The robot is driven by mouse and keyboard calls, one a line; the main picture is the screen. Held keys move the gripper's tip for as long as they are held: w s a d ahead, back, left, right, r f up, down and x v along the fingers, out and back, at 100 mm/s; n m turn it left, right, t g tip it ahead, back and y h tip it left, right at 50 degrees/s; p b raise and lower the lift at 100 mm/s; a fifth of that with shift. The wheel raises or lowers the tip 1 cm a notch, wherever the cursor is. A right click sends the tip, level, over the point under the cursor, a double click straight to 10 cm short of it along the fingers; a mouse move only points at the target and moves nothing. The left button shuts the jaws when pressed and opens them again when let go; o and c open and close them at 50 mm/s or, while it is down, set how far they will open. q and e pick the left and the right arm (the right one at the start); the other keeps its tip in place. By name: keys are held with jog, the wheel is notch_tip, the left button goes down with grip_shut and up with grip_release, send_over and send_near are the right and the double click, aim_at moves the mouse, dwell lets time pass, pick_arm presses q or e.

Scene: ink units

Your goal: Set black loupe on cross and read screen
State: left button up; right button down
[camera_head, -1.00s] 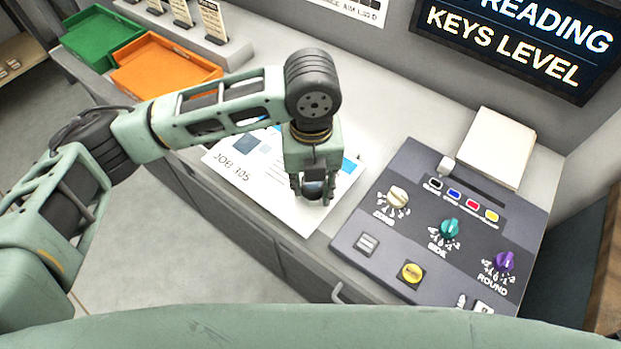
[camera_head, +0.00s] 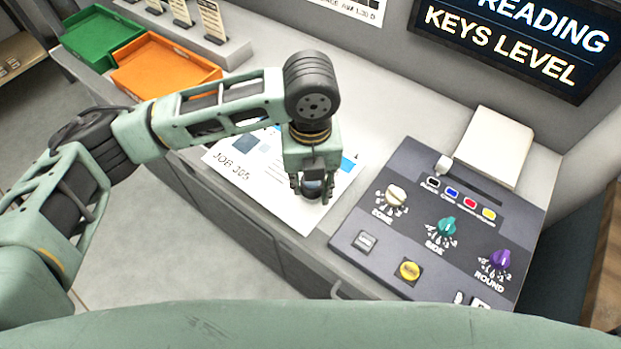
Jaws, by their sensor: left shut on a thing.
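My left gripper (camera_head: 312,190) points down over the right part of the printed sheet (camera_head: 290,210), marked JOB 305. It is shut on the loupe (camera_head: 313,186), of which only a small dark and bluish part shows between the fingers. Whether the loupe touches the sheet I cannot tell. The cross is not visible; the gripper and arm cover part of the sheet. The screen (camera_head: 515,40) at the upper right shows "READING" and "KEYS LEVEL" in light letters, its top cut off by the frame. My right gripper is not in view.
A dark control panel (camera_head: 385,262) with white, teal and purple knobs, several colored keys and a yellow button (camera_head: 409,271) stands right of the sheet. A white pad (camera_head: 494,146) lies behind it. Orange (camera_head: 165,68) and green (camera_head: 101,36) trays stand at the upper left.

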pick_arm(q)
jog(key=shift+f, duration=0.1)
jog(key=shift+f, duration=0.2)
dwell(0.7)
jog(key=shift+r, duration=0.1)
notch_tip(320, 180, up, 3)
jog(key=p, duration=0.4)
dwell(0.4)
dwell(1.2)
jog(key=shift+a, duration=0.1)
